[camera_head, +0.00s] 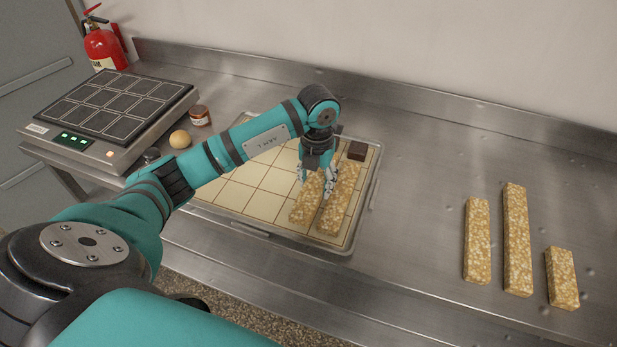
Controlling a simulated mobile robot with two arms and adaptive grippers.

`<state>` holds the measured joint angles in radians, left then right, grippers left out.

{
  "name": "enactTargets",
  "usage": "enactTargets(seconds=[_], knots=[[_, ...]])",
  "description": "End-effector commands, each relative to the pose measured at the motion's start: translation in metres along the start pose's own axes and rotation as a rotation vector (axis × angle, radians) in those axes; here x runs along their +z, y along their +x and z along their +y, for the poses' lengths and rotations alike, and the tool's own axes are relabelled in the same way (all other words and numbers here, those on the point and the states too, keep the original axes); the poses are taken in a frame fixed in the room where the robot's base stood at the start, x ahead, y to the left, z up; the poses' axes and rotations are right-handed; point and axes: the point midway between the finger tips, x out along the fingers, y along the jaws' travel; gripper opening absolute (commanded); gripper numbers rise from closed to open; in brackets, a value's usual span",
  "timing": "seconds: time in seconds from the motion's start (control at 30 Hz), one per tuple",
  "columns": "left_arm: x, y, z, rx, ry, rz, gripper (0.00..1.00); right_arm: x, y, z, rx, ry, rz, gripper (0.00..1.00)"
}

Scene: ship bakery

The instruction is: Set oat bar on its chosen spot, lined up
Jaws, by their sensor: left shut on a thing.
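Two oat bars lie side by side, roughly parallel, at the right part of a tray (240,196) with a gridded cream surface. My left gripper (316,180) reaches down from above and is shut on the left oat bar (304,207), with its fingers on either side near the bar's far end. The right oat bar (341,202) lies close beside it; the right finger is near or against it. I cannot tell whether the held bar touches the tray. My right gripper is not in view.
Three more oat bars of differing lengths (517,240) lie on the steel counter at the right. A dark brown block (357,151) sits at the tray's far right corner. A gridded device (105,105), a small jar (199,116) and a round bun (180,139) stand left.

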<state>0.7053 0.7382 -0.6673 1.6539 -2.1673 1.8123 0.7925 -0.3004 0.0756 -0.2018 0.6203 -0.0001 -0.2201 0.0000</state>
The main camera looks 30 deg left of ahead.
Motion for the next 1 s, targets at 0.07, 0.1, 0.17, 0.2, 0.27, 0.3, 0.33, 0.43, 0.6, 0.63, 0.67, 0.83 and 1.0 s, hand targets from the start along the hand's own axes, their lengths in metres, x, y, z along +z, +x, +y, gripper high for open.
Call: enactTargets(seconds=[0.07, 0.1, 0.17, 0.2, 0.27, 0.3, 0.33, 0.43, 0.6, 0.63, 0.67, 0.83, 1.0], knots=[[0.009, -0.001, 0.011, 0.000, -0.003, 0.001, 0.07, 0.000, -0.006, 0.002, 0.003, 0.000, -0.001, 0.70], [0.013, 0.000, 0.015, -0.001, -0.002, 0.001, 0.07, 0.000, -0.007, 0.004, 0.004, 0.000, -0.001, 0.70], [0.016, 0.001, 0.018, -0.001, 0.000, 0.001, 0.07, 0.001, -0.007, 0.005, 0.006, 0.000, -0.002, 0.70], [0.018, 0.002, 0.020, -0.001, 0.001, 0.001, 0.07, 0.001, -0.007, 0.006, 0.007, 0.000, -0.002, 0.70], [0.021, 0.002, 0.024, -0.001, 0.000, 0.001, 0.07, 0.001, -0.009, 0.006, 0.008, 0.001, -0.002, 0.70], [0.024, 0.002, 0.028, 0.000, -0.001, 0.001, 0.07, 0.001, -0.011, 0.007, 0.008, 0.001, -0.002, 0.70], [0.024, 0.005, 0.029, -0.001, 0.000, 0.003, 0.07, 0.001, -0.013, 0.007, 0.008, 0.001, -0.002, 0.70], [0.022, 0.022, 0.028, -0.001, 0.002, 0.005, 0.07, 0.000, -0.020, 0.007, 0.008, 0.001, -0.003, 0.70], [0.024, 0.037, 0.028, -0.001, 0.002, 0.000, 0.07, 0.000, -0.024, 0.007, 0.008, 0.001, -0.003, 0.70], [0.024, 0.038, 0.028, -0.001, 0.002, -0.001, 0.07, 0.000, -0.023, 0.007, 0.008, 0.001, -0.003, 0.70], [0.024, 0.038, 0.028, -0.001, 0.002, -0.001, 0.07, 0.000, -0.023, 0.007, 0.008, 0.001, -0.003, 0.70], [0.024, 0.039, 0.028, -0.001, 0.002, -0.001, 0.07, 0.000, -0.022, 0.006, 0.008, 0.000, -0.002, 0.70], [0.024, 0.042, 0.027, 0.000, 0.002, 0.000, 0.53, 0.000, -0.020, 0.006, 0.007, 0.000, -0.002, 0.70]])
